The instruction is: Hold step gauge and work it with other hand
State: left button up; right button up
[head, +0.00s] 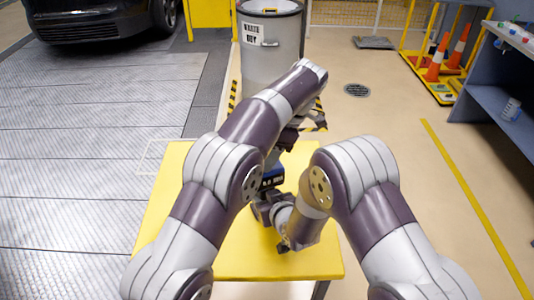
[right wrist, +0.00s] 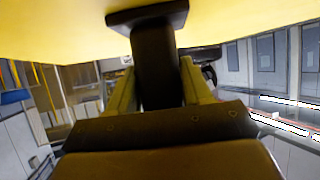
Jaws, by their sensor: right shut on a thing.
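A step gauge with a blue and black body (head: 272,180) shows in the middle of the head view, above the yellow table and between my two arms. My right gripper (head: 262,206) is at its lower part. In the right wrist view the fingers (right wrist: 156,85) are shut on both sides of a dark upright handle (right wrist: 153,55), which ends in a wide flat dark piece (right wrist: 147,17) against the yellow surface. My left gripper (head: 288,140) is just above the blue body, partly hidden by its own arm. Its fingers cannot be made out, nor whether they touch the gauge.
The yellow table (head: 170,235) is bare on its left and front. A grey drum (head: 271,60) marked as waste stands behind it. A car (head: 95,18) is at the back left, with a yellow cone rack (head: 432,75) and a blue-grey bench (head: 500,100) at the right.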

pick_arm(q)
jog(key=o, duration=1)
jog(key=shift+o, duration=0.2)
